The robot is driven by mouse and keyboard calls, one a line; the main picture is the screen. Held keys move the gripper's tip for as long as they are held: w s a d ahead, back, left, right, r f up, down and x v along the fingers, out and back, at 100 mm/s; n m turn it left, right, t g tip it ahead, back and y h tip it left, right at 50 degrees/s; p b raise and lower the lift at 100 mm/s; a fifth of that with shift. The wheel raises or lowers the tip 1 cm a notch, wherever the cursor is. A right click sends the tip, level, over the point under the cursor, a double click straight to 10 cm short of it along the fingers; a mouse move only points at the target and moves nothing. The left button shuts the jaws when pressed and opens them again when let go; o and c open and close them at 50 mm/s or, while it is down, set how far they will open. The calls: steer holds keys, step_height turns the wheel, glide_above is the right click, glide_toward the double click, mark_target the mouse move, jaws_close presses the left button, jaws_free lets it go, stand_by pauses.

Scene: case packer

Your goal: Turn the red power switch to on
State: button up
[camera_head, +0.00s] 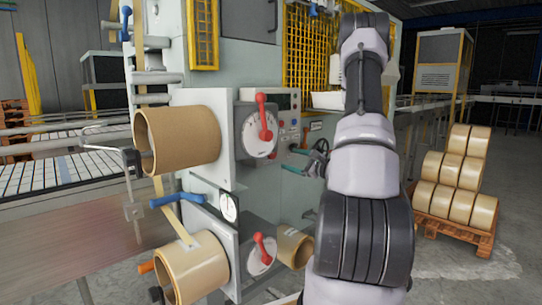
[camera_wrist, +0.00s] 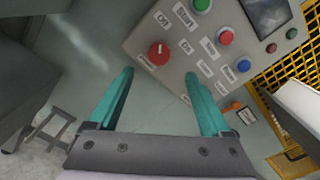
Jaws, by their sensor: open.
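The red power switch (camera_wrist: 158,54) is a round red knob on a grey control panel (camera_wrist: 178,72), seen in the wrist view. Labels reading Off and On stand near it, and its small pale mark seems to point towards the Off side. My gripper (camera_wrist: 158,76) has two teal fingers, spread apart with nothing between them. The knob shows just beyond the fingertips, between them in the picture, and apart from them. In the head view my gripper (camera_head: 291,160) is in front of the machine, by the panel; the switch is too small there to tell.
Green, red and blue buttons (camera_wrist: 225,36) and a dark screen (camera_wrist: 268,14) share the panel. A yellow mesh guard (camera_wrist: 279,88) is beside it. In the head view, large tape rolls (camera_head: 178,140) and red-handled dials (camera_head: 260,136) stick out left of my arm. Stacked rolls (camera_head: 455,180) sit on a pallet at right.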

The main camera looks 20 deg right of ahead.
mark_target(275, 155)
steer(key=x, duration=0.9)
steer(key=shift+w+a, duration=0.15)
steer(key=shift+w, duration=0.1)
jaws_close()
steer(key=shift+f, duration=0.1)
